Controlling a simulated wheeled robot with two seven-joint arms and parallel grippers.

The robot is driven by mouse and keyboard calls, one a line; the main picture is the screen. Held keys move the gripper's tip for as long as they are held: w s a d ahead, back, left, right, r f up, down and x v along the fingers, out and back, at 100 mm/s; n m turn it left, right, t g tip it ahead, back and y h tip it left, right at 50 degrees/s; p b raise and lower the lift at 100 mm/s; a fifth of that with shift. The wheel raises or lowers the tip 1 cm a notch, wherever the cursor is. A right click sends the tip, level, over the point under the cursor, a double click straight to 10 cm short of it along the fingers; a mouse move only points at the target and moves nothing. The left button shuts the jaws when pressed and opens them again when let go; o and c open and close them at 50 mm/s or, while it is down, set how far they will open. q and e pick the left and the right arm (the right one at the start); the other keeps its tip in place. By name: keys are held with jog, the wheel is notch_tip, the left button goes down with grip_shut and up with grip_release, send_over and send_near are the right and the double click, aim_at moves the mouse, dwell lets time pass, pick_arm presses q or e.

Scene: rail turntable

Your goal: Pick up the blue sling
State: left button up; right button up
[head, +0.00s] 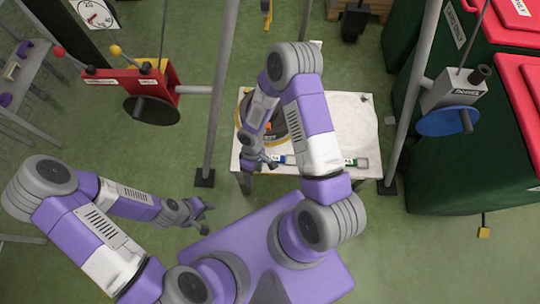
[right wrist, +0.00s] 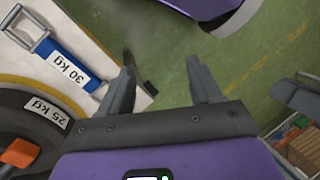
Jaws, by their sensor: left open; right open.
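The blue sling (head: 282,158) lies on the front part of the white table (head: 357,120) in the head view. In the right wrist view the blue sling (right wrist: 62,58) has a white 30 kg label and a grey end loop, and lies left of the fingers. My right gripper (head: 258,171) is open and empty at the table's front edge, just left of the sling. In its wrist view the right gripper (right wrist: 162,82) spans floor and table edge, apart from the sling. My left gripper (head: 206,214) is open and empty over the floor, left of the table.
A dark 25 kg disc (right wrist: 38,112) lies on the table beside the sling, partly behind my right arm. A green-ended sling (head: 356,162) lies at the front right. Grey posts (head: 217,95) and (head: 412,85) flank the table. Green bins (head: 455,150) stand at right.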

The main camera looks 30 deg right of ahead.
aim_at(272, 158)
jog(key=w+d+f+n+h+b, duration=0.1)
jog(key=w+d+h, duration=0.1)
jog(key=w+d+f+n+h+b, duration=0.2)
jog(key=w+d, duration=0.1)
jog(key=w+d+f+n+h+b, duration=0.1)
jog(key=w+d+f, duration=0.1)
jog(key=w+d, duration=0.1)
jog(key=shift+w+n+t+h+b, duration=0.15)
jog(key=shift+n+t+h+b, duration=0.15)
jog(key=shift+n+h+b, duration=0.1)
jog(key=b+x, duration=0.1)
jog(key=x, duration=0.2)
jog(key=b+x, duration=0.1)
jog(key=x, duration=0.3)
jog(key=shift+d+r+b, duration=0.2)
jog(key=shift+b, duration=0.1)
pick_arm(q)
notch_tip(272, 158, down, 9)
pick_arm(e)
jog(key=shift+c, duration=0.2)
grip_shut()
